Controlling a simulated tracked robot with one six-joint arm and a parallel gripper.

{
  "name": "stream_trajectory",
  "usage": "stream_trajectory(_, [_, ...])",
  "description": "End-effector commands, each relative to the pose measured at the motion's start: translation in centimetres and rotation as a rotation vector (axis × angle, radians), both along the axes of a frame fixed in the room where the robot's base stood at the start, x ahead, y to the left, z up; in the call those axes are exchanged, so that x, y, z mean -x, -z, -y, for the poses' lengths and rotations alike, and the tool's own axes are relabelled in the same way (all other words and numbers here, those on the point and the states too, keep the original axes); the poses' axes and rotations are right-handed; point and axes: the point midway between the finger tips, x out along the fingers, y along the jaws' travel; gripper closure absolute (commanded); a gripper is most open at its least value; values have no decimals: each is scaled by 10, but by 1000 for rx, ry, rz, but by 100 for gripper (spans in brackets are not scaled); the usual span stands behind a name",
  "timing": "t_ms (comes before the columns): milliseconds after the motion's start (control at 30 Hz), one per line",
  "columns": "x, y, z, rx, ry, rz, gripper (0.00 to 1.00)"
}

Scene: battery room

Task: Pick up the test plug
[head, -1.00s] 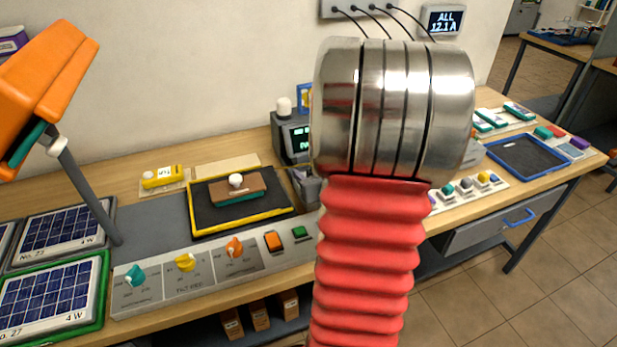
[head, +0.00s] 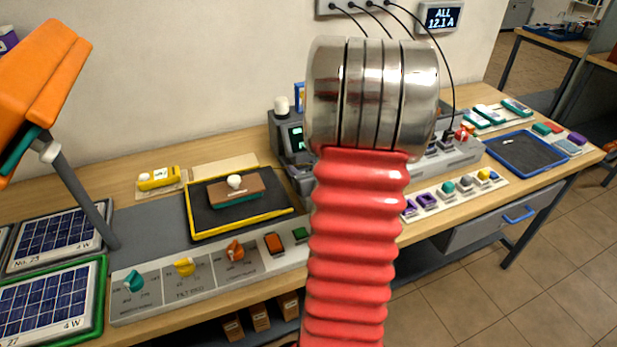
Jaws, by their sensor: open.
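I cannot pick out the test plug for certain. A grey socket block (head: 470,153) stands on the bench right of my arm, partly hidden by it. On it is a small red piece (head: 463,134) beside dark sockets; a black cable comes down near it. I cannot tell whether this is the plug. My arm's red ribbed sleeve and metal wrist fill the middle of the head view. My gripper's fingers do not show.
A blue-edged tray (head: 527,152) lies right of the block. A switch panel (head: 205,272), a black mat with yellow rim (head: 192,229) and solar panels (head: 52,238) lie left. An orange lamp (head: 45,75) overhangs the left. Cables hang from a wall plate (head: 355,6).

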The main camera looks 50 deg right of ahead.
Motion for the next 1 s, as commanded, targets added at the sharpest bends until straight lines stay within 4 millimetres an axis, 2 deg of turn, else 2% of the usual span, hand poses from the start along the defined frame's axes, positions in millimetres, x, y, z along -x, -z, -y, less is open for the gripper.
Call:
stream_trajectory(333, [4, 0, 3, 0, 9, 0, 55])
stream_trajectory(900, [5, 0, 3, 0, 10, 0, 95])
stream_trajectory(1000, [5, 0, 4, 0, 10, 0, 99])
